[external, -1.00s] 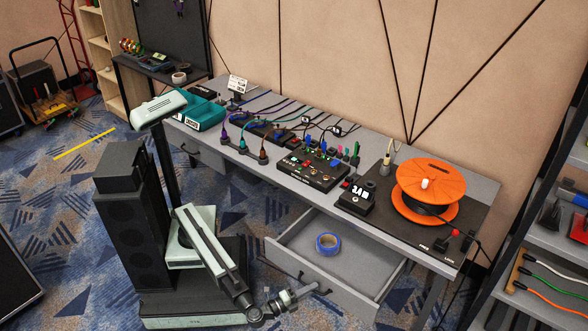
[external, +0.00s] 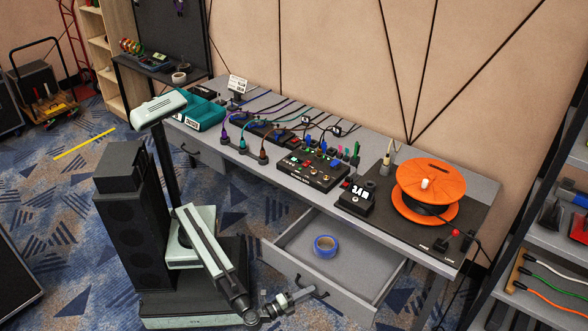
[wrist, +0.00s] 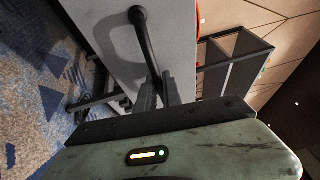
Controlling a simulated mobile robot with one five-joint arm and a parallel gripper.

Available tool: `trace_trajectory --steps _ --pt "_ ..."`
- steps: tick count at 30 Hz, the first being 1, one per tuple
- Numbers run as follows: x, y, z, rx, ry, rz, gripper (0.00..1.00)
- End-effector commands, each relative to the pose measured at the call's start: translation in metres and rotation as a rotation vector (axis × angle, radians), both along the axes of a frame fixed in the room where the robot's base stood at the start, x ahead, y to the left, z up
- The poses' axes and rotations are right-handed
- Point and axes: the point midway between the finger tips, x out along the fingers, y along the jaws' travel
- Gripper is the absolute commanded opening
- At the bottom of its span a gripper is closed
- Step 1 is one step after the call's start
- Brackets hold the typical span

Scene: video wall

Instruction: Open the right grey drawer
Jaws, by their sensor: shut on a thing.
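The right grey drawer (external: 281,262) is pulled out from under the grey table. Its inside shows, with a blue roll of tape (external: 325,246) lying in it. In the wrist view my gripper's dark fingers (wrist: 160,93) are shut on one end of the black handle (wrist: 140,35), which stands out from the grey drawer front (wrist: 105,20). The exact contact between fingers and handle is partly hidden.
The table (external: 440,262) bears an orange cable reel (external: 430,185), a black control box (external: 311,170) and cables. Another drawer handle (external: 189,151) is at the left, on a closed front. A dark shelf (external: 545,200) stands at the right. Carpet (external: 60,220) is free at the left.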

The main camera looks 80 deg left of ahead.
Motion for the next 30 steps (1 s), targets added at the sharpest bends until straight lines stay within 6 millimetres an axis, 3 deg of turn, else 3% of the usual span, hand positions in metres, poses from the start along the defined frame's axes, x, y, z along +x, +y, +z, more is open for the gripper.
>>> trace_trajectory --steps 3,9,20,21,23,30 --pt "-0.022 -0.025 -0.001 0.0 0.001 -0.005 0.0" --pt "-0.048 -0.049 0.0 0.0 0.001 -0.003 0.0" --pt "-0.052 -0.052 0.0 0.0 0.001 -0.001 0.0" --pt "-0.052 -0.052 0.0 0.0 0.001 -0.001 0.16" --pt "-0.052 -0.052 0.0 0.0 0.001 -0.001 0.31" --pt "-0.052 -0.052 0.0 0.0 0.001 -0.001 0.31"
